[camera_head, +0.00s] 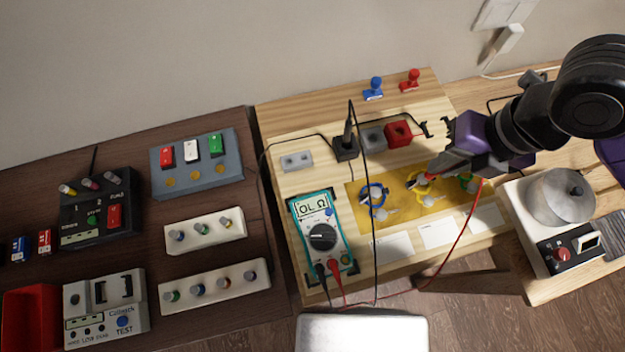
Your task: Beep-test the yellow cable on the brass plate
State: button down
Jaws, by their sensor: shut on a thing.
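My gripper (437,172) is shut on the red probe (432,176), just above the yellow cable (428,200); I cannot tell whether the probe touches it. The yellow cable lies coiled on the brass plate (354,207), between a blue cable (374,196) and a green cable (467,183), which my gripper partly hides. The multimeter (322,236) stands left of the plate and reads "OL Ω". Its red lead (445,262) runs to my gripper. The black probe (347,130) stands upright in a black holder (346,152) behind the plate.
White cards (392,250) lie in front of the plate. A red block (398,134) and grey blocks (296,161) stand behind. Blue (374,88) and red (410,80) stamp-like pieces stand at the back. A metal pot (562,197) stands at right. The dark left table (215,312) holds several devices.

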jog(key=shift+w+a+p+v, duration=0.1)
jog(key=shift+a+p+v, duration=0.1)
jog(key=shift+p+v, duration=0.65)
jog(key=shift+w+a+p+v, duration=0.15)
jog(key=shift+p+v, duration=0.4)
jog(key=shift+v, duration=0.6)
jog(key=shift+a+p+v, duration=0.2)
jog(key=shift+p+v, duration=0.5)
jog(key=shift+v, duration=0.3)
jog(key=shift+a, duration=0.1)
